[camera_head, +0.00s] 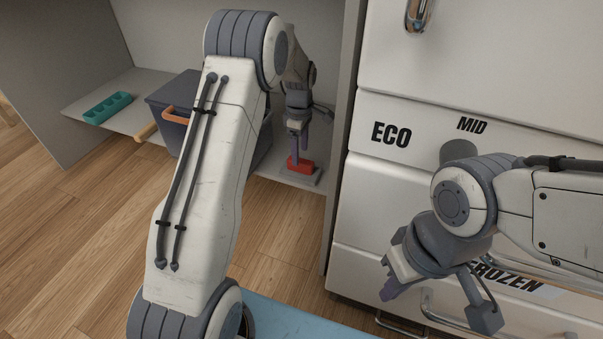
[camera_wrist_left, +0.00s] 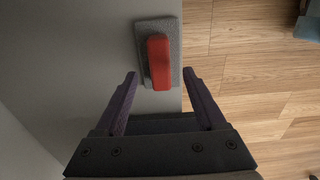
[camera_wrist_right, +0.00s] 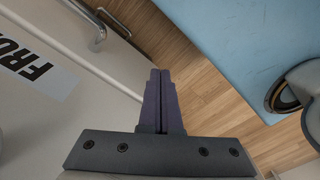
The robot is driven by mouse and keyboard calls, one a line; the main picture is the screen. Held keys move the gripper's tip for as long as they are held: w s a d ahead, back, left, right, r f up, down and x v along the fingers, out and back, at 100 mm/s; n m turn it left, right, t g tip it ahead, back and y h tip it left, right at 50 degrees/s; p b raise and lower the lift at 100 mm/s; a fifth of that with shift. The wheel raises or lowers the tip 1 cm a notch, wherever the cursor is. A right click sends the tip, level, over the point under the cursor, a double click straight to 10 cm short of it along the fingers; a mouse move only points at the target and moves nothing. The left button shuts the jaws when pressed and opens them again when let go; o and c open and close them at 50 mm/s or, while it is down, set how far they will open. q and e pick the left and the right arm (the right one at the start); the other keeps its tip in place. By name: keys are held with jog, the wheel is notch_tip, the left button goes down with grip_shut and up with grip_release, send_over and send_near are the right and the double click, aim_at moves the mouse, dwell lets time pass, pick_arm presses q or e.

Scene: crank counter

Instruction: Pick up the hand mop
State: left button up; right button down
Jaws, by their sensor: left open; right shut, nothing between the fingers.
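The hand mop has a red handle (camera_head: 300,165) on a flat grey pad (camera_head: 306,180) and lies on the low shelf, beside the cabinet's right wall. In the left wrist view its red handle (camera_wrist_left: 159,62) and grey pad (camera_wrist_left: 174,30) lie just beyond my fingertips. My left gripper (camera_head: 300,155) points down at the mop, and its open fingers (camera_wrist_left: 160,75) are spread to either side of the handle's near end. I cannot tell whether they touch it. My right gripper (camera_head: 388,292) is shut and empty in front of the fridge drawers; its fingers (camera_wrist_right: 160,75) meet in the right wrist view.
A dark bin (camera_head: 172,95) with an orange handle stands on the shelf left of my left arm. A teal compartment tray (camera_head: 107,107) lies farther left. The white fridge (camera_head: 400,170) with metal handles stands at the right. The wood floor (camera_head: 60,230) is clear at the left.

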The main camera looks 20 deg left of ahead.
pick_arm(q)
notch_tip(320, 180, down, 5)
jog(key=b, duration=0.3)
jog(key=shift+r, duration=0.15)
grip_shut()
jog(key=shift+r, duration=0.15)
notch_tip(320, 180, up, 10)
jog(key=p, duration=0.7)
